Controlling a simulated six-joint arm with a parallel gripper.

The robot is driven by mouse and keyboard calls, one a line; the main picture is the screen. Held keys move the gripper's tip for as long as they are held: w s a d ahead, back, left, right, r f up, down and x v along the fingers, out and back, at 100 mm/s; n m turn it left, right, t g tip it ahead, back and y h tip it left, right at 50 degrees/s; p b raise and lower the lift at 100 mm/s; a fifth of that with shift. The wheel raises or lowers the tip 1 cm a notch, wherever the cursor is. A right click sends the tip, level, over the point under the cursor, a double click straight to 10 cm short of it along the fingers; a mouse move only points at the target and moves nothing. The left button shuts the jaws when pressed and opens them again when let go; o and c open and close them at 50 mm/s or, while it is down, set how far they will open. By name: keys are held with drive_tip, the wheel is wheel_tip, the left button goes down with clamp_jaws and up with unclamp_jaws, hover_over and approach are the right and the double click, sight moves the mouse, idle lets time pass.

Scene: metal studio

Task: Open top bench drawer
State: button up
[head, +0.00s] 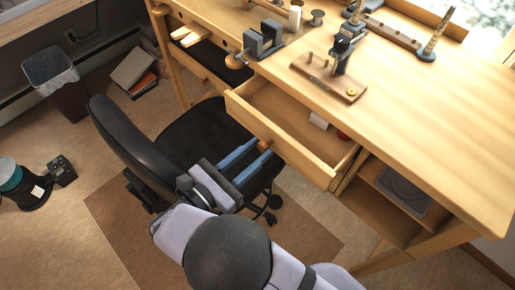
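The top bench drawer (258,117) is a light wood drawer under the workbench top, and it stands pulled out well past the bench front. A small white item and a red item lie inside it. Its round wooden knob (264,146) is on the middle of the drawer front. My gripper (262,149) reaches up from below, with its two blue fingers spread apart. The fingertips are at the knob, and a gap shows between the fingers. I cannot tell whether either finger touches the knob.
A black office chair (128,144) stands left of my gripper, close to the drawer. The workbench top (420,120) holds a vise (264,40) and tools. An open cubby (385,205) is right of the drawer. A bin (57,85) and a dark machine stand farther left.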

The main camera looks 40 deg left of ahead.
drive_tip(key=shift+o, duration=1.4)
drive_tip(key=shift+r, duration=0.1)
wheel_tip(320, 180, up, 10)
drive_tip(key=shift+c, duration=0.5)
